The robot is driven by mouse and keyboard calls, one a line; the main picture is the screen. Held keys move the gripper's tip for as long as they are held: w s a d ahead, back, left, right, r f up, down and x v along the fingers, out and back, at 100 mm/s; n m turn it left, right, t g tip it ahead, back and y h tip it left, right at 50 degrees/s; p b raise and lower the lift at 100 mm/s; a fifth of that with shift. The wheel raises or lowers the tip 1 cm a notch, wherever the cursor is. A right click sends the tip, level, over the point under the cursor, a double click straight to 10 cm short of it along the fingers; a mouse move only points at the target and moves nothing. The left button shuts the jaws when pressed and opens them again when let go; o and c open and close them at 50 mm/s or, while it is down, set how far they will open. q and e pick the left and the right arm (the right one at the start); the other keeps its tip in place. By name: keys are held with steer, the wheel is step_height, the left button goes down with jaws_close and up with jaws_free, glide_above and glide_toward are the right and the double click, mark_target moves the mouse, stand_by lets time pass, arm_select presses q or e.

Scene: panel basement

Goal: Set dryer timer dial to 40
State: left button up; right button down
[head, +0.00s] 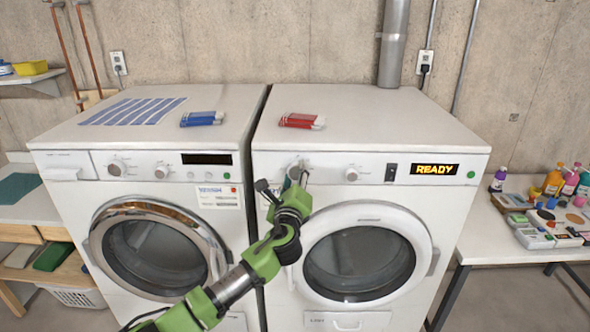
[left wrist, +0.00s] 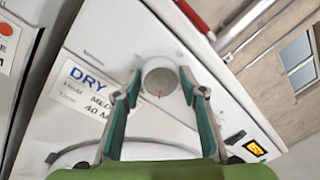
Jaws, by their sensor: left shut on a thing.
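The dryer (head: 470,200) is the right-hand white machine; its lit display (head: 435,169) reads READY. My left gripper (head: 298,174) is at the left dial of its panel. A small red mark shows low on the dial's face. A label (left wrist: 84,88) beside it reads DRY, MED and 40 M, partly cut off by a finger. Scale marks around the dial are too small to read. My right gripper is not in view.
A second dial (head: 351,174) and a dark switch (head: 391,172) are further right on the panel. The round door (head: 425,225) is below. Another white machine (head: 60,185) stands close on the left. Red-and-white packets (head: 301,120) lie on the dryer's top.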

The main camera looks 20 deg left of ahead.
arm_select(q)
steer(key=m, duration=0.3)
steer(key=shift+m+g, duration=0.3)
steer(key=shift+m, duration=1.7)
steer(key=shift+d+f, duration=0.1)
steer(key=o, duration=1.1)
steer(key=v, duration=1.2)
